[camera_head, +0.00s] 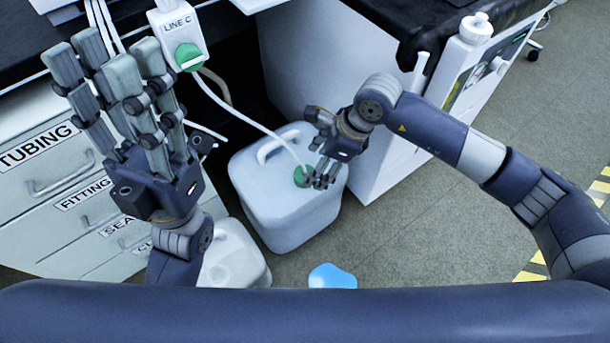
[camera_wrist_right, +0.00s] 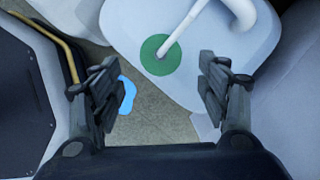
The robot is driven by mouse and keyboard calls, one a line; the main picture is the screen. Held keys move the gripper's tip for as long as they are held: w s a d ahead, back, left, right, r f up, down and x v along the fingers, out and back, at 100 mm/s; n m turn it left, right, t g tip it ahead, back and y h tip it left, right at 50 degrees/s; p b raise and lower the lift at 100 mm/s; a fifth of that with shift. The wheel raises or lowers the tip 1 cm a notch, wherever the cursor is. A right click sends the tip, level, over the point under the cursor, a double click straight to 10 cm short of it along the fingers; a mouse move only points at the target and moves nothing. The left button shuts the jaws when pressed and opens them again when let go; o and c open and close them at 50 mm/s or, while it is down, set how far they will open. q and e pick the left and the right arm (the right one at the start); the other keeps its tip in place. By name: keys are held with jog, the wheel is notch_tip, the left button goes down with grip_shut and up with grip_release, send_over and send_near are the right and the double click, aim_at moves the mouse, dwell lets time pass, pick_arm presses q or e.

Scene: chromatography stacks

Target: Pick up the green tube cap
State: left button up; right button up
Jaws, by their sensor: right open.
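The green tube cap (camera_head: 300,176) sits on top of the large white jug (camera_head: 262,195), with a white tube running up from it. In the right wrist view the cap (camera_wrist_right: 153,62) is a green disc just beyond the fingertips, roughly between the two sides. My right gripper (camera_head: 319,174) is open beside the cap, over the jug top, with nothing between its fingers (camera_wrist_right: 164,80). In the head view its fingertips partly cover the cap's right side; whether they touch it I cannot tell. My left gripper (camera_head: 110,55) is open and empty, raised at the left, fingers pointing up.
A smaller white container (camera_head: 235,258) stands in front of the jug, and a blue object (camera_head: 332,276) is on the floor. Labelled drawers (camera_head: 50,185) are at left. A LINE C box (camera_head: 180,28) hangs above.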

aim_at(307, 174)
jog(key=shift+b+x, duration=1.35)
jog(key=shift+x, duration=1.35)
jog(key=shift+w+a+r, duration=0.1)
jog(key=shift+a+r, duration=0.05)
jog(key=shift+a, duration=0.05)
jog(key=c, duration=1.2)
